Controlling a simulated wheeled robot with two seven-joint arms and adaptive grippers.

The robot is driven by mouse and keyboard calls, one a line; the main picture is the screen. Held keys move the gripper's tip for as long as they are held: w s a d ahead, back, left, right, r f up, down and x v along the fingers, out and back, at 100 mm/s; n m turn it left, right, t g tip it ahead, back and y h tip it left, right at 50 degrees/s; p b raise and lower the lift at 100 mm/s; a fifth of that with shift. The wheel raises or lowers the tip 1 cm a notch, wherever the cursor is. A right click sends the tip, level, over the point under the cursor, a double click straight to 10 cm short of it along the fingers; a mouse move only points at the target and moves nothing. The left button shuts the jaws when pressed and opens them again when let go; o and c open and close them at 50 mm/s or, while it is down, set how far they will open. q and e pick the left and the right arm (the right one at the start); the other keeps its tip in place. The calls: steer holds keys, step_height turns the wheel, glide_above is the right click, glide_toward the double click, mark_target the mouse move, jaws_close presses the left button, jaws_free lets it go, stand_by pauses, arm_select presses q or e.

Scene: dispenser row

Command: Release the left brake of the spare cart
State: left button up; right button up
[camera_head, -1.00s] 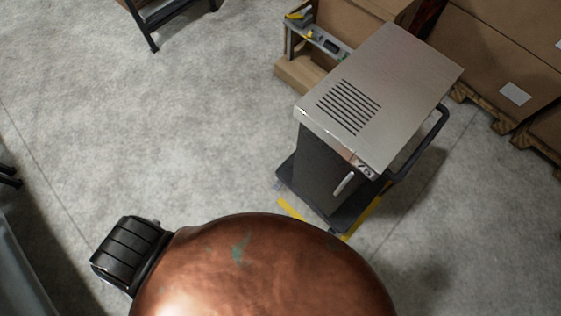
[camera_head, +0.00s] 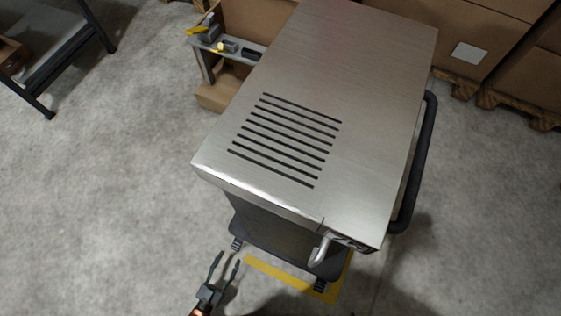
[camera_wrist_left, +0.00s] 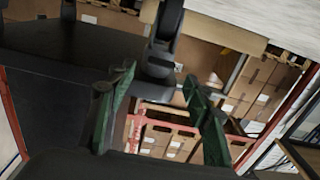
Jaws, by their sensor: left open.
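The spare cart (camera_head: 370,90) has a bare metal top with dark slots, a black body and a dark base plate. Its left brake pedal (camera_head: 237,244), small, dark and ribbed, sticks out at the base's left front corner. A similar right pedal (camera_head: 321,285) sits at the other front corner. My left gripper (camera_head: 228,257) is open and empty, low beside the left pedal, a small gap apart. In the left wrist view the open fingers (camera_wrist_left: 160,105) frame a dark caster (camera_wrist_left: 165,40) beyond them; its pedal is hard to make out. My right gripper is out of view.
Yellow floor tape (camera_head: 275,273) edges the cart's front. A black push handle (camera_head: 415,165) is on its right side. A small shelf with boxes (camera_head: 225,45) stands behind left, and a dark-legged table (camera_head: 60,65) at far left. Floor at left is clear.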

mark_target(236, 246)
arm_select(q)
steer(key=x, duration=0.6)
steer(key=shift+w+d, duration=0.15)
steer(key=shift+w, duration=0.25)
steer(key=shift+c, duration=0.2)
jaws_close()
